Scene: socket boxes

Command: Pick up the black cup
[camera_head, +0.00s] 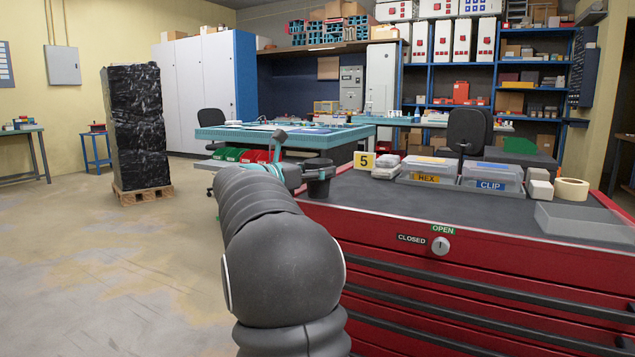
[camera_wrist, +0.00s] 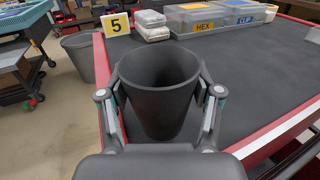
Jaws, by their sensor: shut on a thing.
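The black cup (camera_head: 319,187) is at the left end of the red cabinet's dark top in the head view. In the wrist view the cup (camera_wrist: 160,100) is upright and empty, with its open rim facing up. My gripper (camera_head: 304,175) has its fingers on both sides of the cup, and they are shut on it. In the wrist view the gripper (camera_wrist: 161,92) shows a finger against the left and right walls. The cup's base is partly hidden, so I cannot tell whether it touches the top.
Past the cup stand a yellow number 5 sign (camera_head: 364,160), a HEX box (camera_head: 430,170) and a CLIP box (camera_head: 491,177). A tape roll (camera_head: 571,190) and grey tray (camera_head: 585,222) lie at the right. The middle of the cabinet top (camera_head: 430,205) is clear.

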